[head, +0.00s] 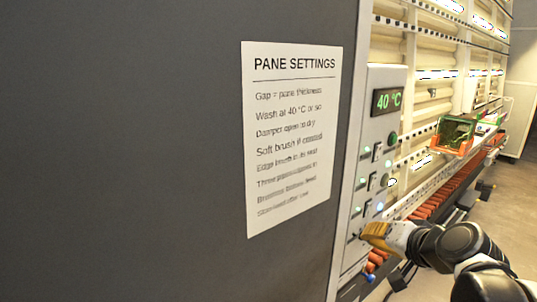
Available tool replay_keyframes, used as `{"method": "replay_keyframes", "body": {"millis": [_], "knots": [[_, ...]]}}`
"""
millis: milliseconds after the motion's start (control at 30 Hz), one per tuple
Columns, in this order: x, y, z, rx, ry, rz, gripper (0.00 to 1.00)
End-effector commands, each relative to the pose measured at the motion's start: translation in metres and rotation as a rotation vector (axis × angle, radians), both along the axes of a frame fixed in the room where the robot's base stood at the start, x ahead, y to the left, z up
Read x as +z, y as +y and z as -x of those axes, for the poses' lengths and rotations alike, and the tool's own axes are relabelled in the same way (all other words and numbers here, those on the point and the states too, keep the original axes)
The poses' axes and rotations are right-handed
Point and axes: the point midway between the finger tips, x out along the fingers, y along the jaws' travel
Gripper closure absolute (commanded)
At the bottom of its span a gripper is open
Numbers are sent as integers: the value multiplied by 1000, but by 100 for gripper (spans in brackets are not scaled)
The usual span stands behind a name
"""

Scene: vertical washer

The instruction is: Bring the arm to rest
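My arm reaches in from the lower right in the head view. My gripper (368,235), with yellow-orange parts, is at the lower part of the control panel (381,92) on the washer. Its fingertips are close to the panel's lowest controls; I cannot tell whether they touch. The fingers are small and seen from behind, so I cannot tell whether they are open or shut. No held object is visible.
A dark grey cabinet side (150,150) fills the left, bearing a "PANE SETTINGS" sheet (292,130). The panel's display (388,100) reads 40 °C. Open floor (515,200) lies at the right.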

Motion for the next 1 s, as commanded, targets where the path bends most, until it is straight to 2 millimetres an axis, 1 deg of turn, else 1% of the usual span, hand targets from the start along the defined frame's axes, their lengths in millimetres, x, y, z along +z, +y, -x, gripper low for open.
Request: {"method": "replay_keyframes", "body": {"millis": [33,67,100,167,200,267,300,400,500,600,667,1000], "knots": [[-47,17,18,42,35,47,100],[-63,24,28,62,57,80,100],[-85,33,42,90,84,122,100],[-119,43,63,128,125,187,100],[-141,49,77,154,153,232,100],[-174,55,98,188,189,297,100],[-195,57,111,208,212,343,100],[-239,58,139,249,260,442,100],[-268,56,159,275,293,520,100],[-284,53,171,288,311,569,100],[-288,52,175,292,318,585,100],[-287,51,177,293,322,595,100]]}}
